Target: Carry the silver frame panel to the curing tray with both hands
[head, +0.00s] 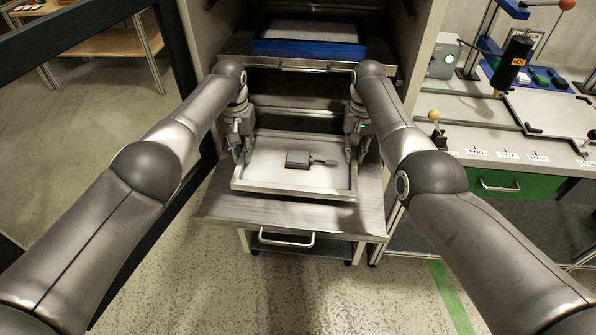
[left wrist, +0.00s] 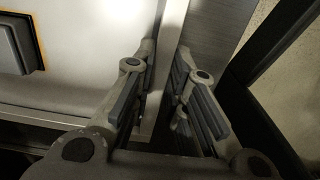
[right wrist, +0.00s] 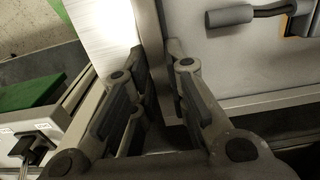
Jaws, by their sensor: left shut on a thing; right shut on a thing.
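The silver frame panel (head: 292,192) has a raised metal rim around a pale plate, with a dark block and handle (head: 298,160) on it. It lies level over a pull-out metal shelf; whether it touches the shelf I cannot tell. My left gripper (head: 243,153) is shut on its left rim, which shows between the fingers in the left wrist view (left wrist: 172,45). My right gripper (head: 356,150) is shut on its right rim, also seen in the right wrist view (right wrist: 150,35). I cannot tell for sure which part is the curing tray.
A blue tray (head: 308,48) with a pale inside sits on a higher shelf in the cabinet. A workbench with a green drawer (head: 510,184) stands at right. A dark post (head: 180,75) stands at left.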

